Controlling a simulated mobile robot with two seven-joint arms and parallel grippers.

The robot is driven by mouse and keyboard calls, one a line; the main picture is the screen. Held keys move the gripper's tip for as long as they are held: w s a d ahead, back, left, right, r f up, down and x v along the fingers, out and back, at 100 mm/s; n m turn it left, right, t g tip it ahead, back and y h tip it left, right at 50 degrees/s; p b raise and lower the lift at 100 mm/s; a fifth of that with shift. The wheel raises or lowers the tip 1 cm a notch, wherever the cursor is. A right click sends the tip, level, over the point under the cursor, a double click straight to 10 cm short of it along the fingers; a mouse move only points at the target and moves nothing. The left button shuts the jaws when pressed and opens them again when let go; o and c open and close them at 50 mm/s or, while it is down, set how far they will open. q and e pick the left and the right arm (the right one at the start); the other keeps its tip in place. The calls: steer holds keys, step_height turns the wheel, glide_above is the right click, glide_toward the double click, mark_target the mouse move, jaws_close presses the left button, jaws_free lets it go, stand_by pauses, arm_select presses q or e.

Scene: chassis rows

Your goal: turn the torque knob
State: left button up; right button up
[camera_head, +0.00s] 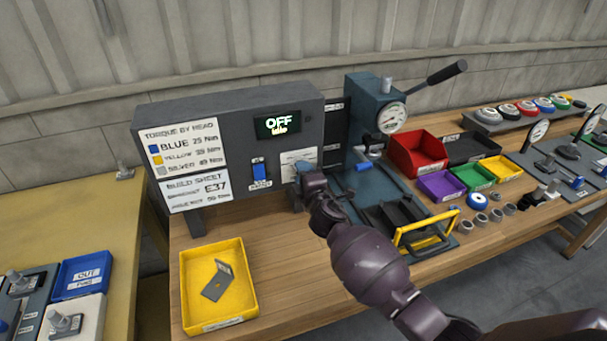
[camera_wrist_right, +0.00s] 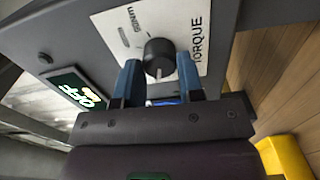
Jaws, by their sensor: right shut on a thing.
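The torque knob (camera_wrist_right: 159,57) is a round dark knob on a white plate marked TORQUE (camera_wrist_right: 195,28) in the right wrist view. My right gripper (camera_wrist_right: 160,78) has its two blue fingers on either side of the knob, shut on it. In the head view my right gripper (camera_head: 303,172) reaches the grey control box (camera_head: 230,120) at its white plate, and it hides the knob. The display (camera_head: 278,124) on the box reads OFF, with a smaller yellow line under it. My left gripper is not in view.
A blue switch (camera_head: 260,172) sits left of the plate. A yellow tray (camera_head: 218,285) with a grey bracket stands in front of the box. A press (camera_head: 378,115) with a gauge and lever stands to the right, beside red, purple, green and yellow bins.

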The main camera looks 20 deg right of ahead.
steer(key=shift+n, duration=0.4)
steer(key=o, duration=0.9)
steer(key=shift+s, duration=0.1)
steer(key=s, duration=1)
steer(key=shift+s+d, duration=0.15)
steer(key=shift+s, duration=0.2)
